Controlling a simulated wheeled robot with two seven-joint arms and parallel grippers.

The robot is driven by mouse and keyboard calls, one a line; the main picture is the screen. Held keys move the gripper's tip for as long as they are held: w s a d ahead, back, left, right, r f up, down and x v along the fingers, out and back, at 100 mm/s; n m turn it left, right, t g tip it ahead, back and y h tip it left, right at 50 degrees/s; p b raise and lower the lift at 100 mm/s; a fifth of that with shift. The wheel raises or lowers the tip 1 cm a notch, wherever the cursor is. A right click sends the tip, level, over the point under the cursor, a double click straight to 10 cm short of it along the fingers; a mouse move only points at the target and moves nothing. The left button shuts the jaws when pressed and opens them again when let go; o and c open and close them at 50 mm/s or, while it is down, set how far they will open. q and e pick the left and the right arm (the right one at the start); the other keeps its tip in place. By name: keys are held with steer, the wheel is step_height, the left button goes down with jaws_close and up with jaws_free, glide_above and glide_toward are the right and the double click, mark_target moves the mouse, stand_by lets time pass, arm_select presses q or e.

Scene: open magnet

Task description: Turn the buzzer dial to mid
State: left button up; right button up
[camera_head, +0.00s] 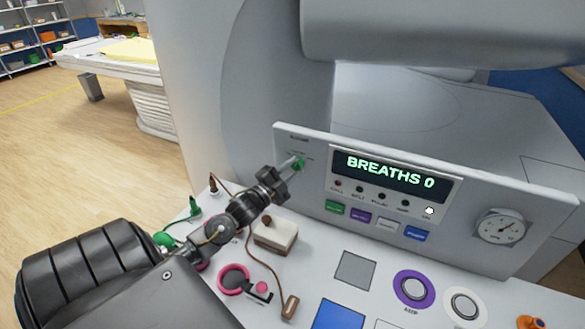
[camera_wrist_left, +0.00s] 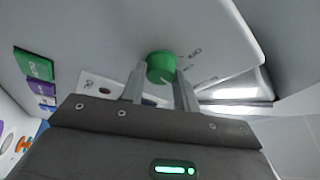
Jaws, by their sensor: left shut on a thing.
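A small green dial (camera_head: 299,164) sits on the upright panel (camera_head: 310,185), left of the display. Tiny lettering is beside it, too small to read, so I cannot tell its setting. My left gripper (camera_head: 293,165) reaches up to the panel and is shut on the green dial. In the left wrist view the dial (camera_wrist_left: 160,65) sits between the two fingertips of my left gripper (camera_wrist_left: 160,77), one on each side. My right gripper is not in view.
The display (camera_head: 390,172) reads "BREATHS 0". Coloured buttons (camera_head: 360,215) and a round gauge (camera_head: 501,227) are on the panel to the right. Below, the desk holds a white block (camera_head: 275,236), a cable, a purple ring (camera_head: 414,289) and coloured squares. A bed (camera_head: 120,60) stands far left.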

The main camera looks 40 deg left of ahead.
arm_select(q)
steer(key=shift+r+m+g+h, duration=0.1)
steer(key=shift+m+g+h, duration=0.2)
steer(key=shift+m, duration=0.7)
steer(key=o, duration=1)
steer(key=shift+s, duration=0.1)
